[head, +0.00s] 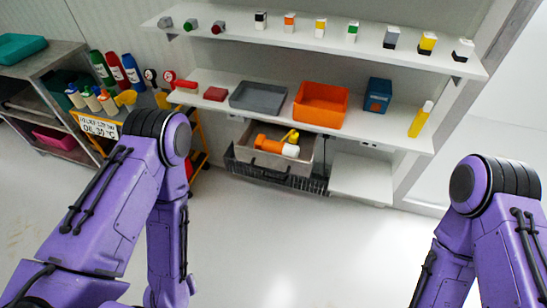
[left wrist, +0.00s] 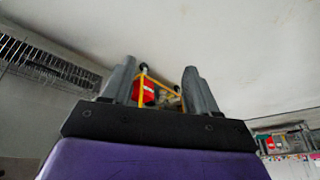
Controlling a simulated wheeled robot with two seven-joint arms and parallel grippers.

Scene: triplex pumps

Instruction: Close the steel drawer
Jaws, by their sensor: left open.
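The steel drawer (head: 266,162) is below the lower shelf at the centre of the head view. It is pulled out, and its inside shows, holding an orange and white item (head: 275,147) and a yellow item (head: 291,136). My left gripper (left wrist: 160,80) shows in the left wrist view with its two grey fingers apart and nothing between them. The gripper itself is not visible in the head view, where my left arm hangs down left of the drawer, apart from it. My right gripper is out of view; only my right arm shows at the lower right.
A white lower shelf (head: 360,128) above the drawer holds a grey tray (head: 258,97), an orange bin (head: 321,104) and a blue box (head: 377,95). A yellow cart (head: 198,135) with bottles stands to the left. The floor (head: 300,240) before the drawer is clear.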

